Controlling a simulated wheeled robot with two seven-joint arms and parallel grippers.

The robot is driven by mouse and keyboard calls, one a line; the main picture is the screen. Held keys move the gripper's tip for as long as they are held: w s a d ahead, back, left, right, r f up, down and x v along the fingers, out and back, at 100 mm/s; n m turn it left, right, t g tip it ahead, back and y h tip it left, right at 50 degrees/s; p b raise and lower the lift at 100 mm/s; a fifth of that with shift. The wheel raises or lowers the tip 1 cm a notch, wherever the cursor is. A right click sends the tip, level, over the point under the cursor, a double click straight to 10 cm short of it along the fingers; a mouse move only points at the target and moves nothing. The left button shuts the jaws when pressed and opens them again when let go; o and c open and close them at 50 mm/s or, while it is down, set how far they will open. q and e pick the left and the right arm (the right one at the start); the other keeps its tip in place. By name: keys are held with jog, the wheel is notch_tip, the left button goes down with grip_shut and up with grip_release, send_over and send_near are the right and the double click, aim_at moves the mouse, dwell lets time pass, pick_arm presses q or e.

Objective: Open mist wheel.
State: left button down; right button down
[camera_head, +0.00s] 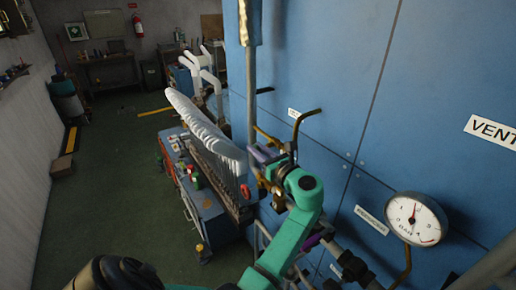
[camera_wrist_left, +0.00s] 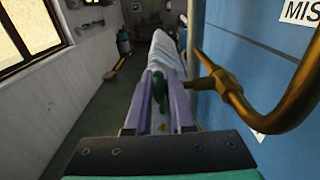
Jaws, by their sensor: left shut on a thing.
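My left gripper (camera_head: 259,154), with purple fingers on a teal arm, is beside the blue wall panel, near the brass pipework. In the left wrist view its fingers (camera_wrist_left: 160,76) stand either side of a dark green part (camera_wrist_left: 160,90), which looks like the mist wheel seen edge-on, and are shut on it. The wheel's outline is mostly hidden by the fingers. A brass pipe (camera_wrist_left: 226,84) runs just right of the fingers, under a sign with the letters "MIS" (camera_wrist_left: 299,12). My right gripper is not in view.
A long white sock-covered board (camera_head: 197,118) slopes above the blue bench (camera_head: 210,207) left of my gripper. A bent brass pipe (camera_head: 300,122) projects from the blue panel (camera_head: 330,60). A round gauge (camera_head: 414,218) is at the right. Green floor (camera_head: 110,190) lies open at left.

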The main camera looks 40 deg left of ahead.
pick_arm(q)
jog(key=h+p, duration=0.2)
jog(key=p, duration=0.1)
jog(key=shift+a+r+g+p, duration=0.1)
jog(key=shift+r+g+p, duration=0.2)
jog(key=shift+g, duration=0.1)
jog(key=shift+f+h+p, duration=0.2)
jog(key=shift+h+p, duration=0.25)
jog(key=shift+h, duration=0.55)
jog(key=h, duration=0.1)
jog(key=g+h, duration=0.1)
jog(key=h, duration=0.1)
jog(key=shift+a+f+g, duration=0.15)
jog(key=shift+f+g, duration=0.05)
jog(key=shift+g, duration=0.1)
jog(key=h, duration=0.2)
jog(key=g+h, duration=0.1)
jog(key=h, duration=0.1)
jog(key=shift+a+f+h, duration=0.1)
jog(key=shift+f+h, duration=0.1)
jog(key=shift+h, duration=0.2)
jog(key=g+h, duration=0.1)
jog(key=h, duration=0.4)
jog(key=shift+w+g, duration=0.1)
jog(key=shift+g, duration=0.3)
jog(key=shift+f+g+h, duration=0.15)
jog(key=shift+g+h, duration=0.35)
jog(key=shift+h, duration=1.2)
